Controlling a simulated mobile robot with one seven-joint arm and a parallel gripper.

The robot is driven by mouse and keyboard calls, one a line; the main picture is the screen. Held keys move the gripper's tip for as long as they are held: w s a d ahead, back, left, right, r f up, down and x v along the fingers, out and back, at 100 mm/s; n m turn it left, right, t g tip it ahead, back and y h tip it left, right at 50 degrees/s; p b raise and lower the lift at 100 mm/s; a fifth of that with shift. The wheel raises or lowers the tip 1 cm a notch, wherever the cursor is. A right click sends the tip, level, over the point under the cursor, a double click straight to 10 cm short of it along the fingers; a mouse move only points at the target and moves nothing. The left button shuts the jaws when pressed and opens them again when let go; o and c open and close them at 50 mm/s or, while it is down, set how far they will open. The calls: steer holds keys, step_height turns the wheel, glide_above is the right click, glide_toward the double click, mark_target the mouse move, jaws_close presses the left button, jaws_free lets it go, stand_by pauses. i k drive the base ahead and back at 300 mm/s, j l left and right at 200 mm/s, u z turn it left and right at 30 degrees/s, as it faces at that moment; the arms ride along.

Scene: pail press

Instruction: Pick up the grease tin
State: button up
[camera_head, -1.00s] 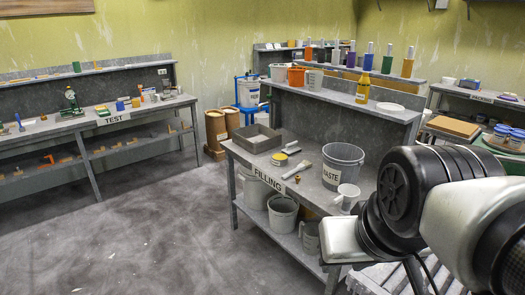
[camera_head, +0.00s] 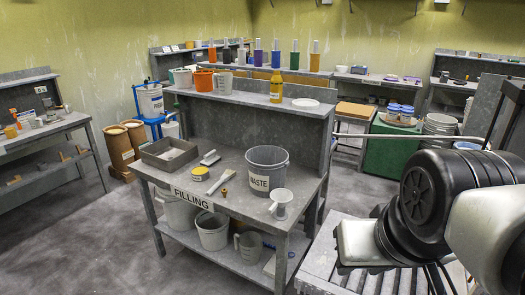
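A small round tin (camera_head: 199,174) with a yellow band and a pale lid stands on the filling bench (camera_head: 230,206), near its front left. It looks like the grease tin, but its label is too small to read. A flat tray (camera_head: 170,154) is behind it to the left, and a scoop (camera_head: 210,158) lies just behind it. A pale brush-like tool (camera_head: 221,181) lies to its right. My arm's black and white links fill the lower right, well away from the tin. My gripper's fingers are not in view.
A grey waste pail (camera_head: 267,173) and a white jug (camera_head: 281,204) stand on the bench's right part. A slatted surface (camera_head: 378,282) lies below my arm. A yellow bottle (camera_head: 276,88) stands on the raised shelf. Grey floor (camera_head: 100,240) is open left of the bench.

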mark_target(200, 173)
steer(key=i+j+z, duration=0.4)
steer(key=j, duration=0.25)
steer(key=i+j+z, duration=0.3)
steer(key=j, duration=0.5)
steer(key=i+j+z, duration=0.15)
steer(key=j, duration=0.45)
steer(key=i+j, duration=0.1)
steer(key=j, duration=0.35)
steer(key=i+j, duration=0.15)
steer(key=j, duration=0.35)
steer(key=i+j, duration=0.1)
steer(key=j, duration=0.35)
steer(key=i+j, duration=0.1)
steer(key=j, duration=0.35)
steer(key=i+j, duration=0.15)
steer(key=j, duration=0.35)
steer(key=i+j, duration=0.1)
steer(key=j, duration=0.35)
steer(key=z, duration=0.05)
